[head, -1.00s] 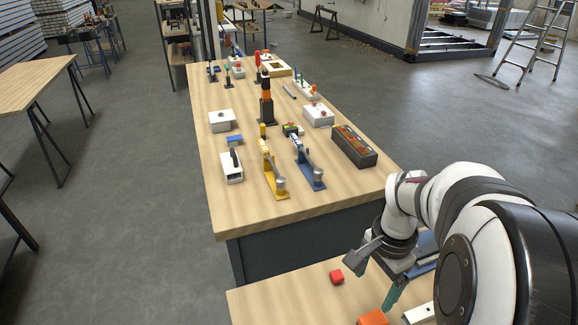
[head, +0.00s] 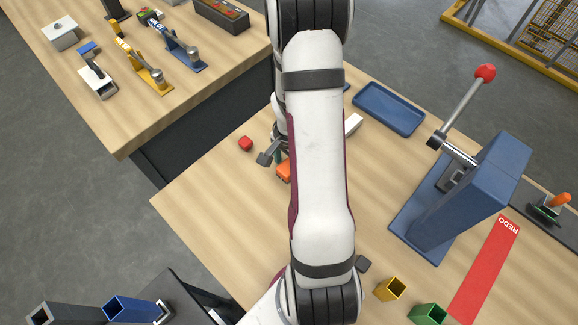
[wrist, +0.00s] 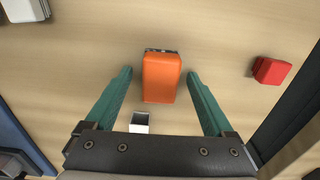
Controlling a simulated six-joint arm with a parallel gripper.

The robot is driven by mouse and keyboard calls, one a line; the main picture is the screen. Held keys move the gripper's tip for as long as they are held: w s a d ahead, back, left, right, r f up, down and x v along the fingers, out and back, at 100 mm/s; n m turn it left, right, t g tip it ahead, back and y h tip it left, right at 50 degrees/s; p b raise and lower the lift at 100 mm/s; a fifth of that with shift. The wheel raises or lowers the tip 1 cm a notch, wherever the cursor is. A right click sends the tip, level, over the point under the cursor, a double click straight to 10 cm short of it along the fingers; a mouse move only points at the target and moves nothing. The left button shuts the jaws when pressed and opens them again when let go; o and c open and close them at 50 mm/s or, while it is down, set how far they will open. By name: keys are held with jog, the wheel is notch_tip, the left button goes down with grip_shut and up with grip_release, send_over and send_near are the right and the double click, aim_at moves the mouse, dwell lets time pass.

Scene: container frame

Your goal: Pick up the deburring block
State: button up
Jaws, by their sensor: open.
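The deburring block, which I take to be the orange block (wrist: 161,80), lies on the light wood table in the wrist view. In the head view the orange block (head: 284,171) is partly hidden behind my arm. My gripper (wrist: 159,74) is open, with one teal finger on each side of the orange block in the picture and a gap on both sides. I cannot tell how far above the table the fingertips are. In the head view most of my gripper is hidden by my arm.
A small red block (wrist: 270,70) lies right of the orange one. A white block (head: 353,124) and a blue tray (head: 388,108) are beyond my arm. A blue lever press (head: 465,190) stands at right. A small white-and-black piece (wrist: 139,122) shows near the gripper's base.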

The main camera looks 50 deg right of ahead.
jog(key=shift+f, duration=0.2)
grip_shut()
dwell(0.3)
jog(key=shift+r, duration=0.1)
jog(key=r, duration=0.4)
jog(key=shift+s+d+r, duration=0.15)
jog(key=shift+s+r, duration=0.05)
jog(key=shift+r, duration=0.05)
jog(key=s+d+r, duration=0.3)
jog(key=s+r, duration=0.3)
jog(key=s, duration=0.4)
jog(key=shift+s+d+r, duration=0.2)
jog(key=shift+s+d, duration=0.05)
jog(key=shift+s, duration=0.1)
